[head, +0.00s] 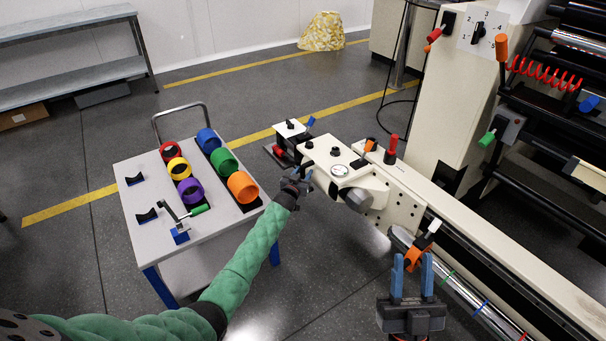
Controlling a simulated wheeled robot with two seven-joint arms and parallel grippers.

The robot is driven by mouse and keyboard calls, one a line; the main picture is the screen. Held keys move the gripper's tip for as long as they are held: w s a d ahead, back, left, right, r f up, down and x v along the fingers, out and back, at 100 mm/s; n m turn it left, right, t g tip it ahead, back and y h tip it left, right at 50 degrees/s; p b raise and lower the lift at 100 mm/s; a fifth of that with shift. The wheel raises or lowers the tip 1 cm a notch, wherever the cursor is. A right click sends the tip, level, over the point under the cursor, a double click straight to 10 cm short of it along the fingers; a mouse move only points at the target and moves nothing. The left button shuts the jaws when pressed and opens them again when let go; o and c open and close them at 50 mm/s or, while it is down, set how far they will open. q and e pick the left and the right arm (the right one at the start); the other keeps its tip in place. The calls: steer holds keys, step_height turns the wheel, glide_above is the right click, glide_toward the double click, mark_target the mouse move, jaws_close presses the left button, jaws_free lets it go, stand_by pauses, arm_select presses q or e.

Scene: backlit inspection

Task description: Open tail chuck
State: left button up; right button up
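The cream tailstock unit (325,152) carries a round gauge, black knobs and a grey rounded cylinder (372,196). A silver shaft (462,292) with coloured bands runs from below it toward the lower right. An orange collar (416,254) with a black-and-white lever (430,232) sits at the shaft's upper end; I cannot tell whether this is the tail chuck. My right gripper (412,264) has its blue fingers apart, overlapping the collar in the picture; contact is unclear. My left gripper (302,178) is beside the tailstock's left side, small and dark, its finger gap unclear.
The machine's long cream beam (490,245) and black rollers fill the right. A grey shelf (70,80) stands at the back left. Floor is clear between cart and shaft.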

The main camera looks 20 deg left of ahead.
arm_select(q)
steer(key=shift+s, duration=0.3)
steer(key=s, duration=0.2)
steer(key=s+p, duration=0.1)
steer(key=s, duration=0.3)
steer(key=shift+s+a, duration=0.1)
steer(key=shift+a, duration=0.15)
steer(key=shift+s, duration=0.4)
arm_select(e)
steer(key=w+a+f+g, duration=0.1)
steer(key=w+f+g, duration=0.1)
steer(key=f, duration=0.5)
steer(key=w+f+g+h, duration=0.1)
steer(key=w+f+g, duration=0.1)
steer(key=f, duration=0.5)
steer(key=shift+w+a+g+h, duration=0.15)
steer(key=shift+a+g+h, duration=0.2)
steer(key=shift+g, duration=0.35)
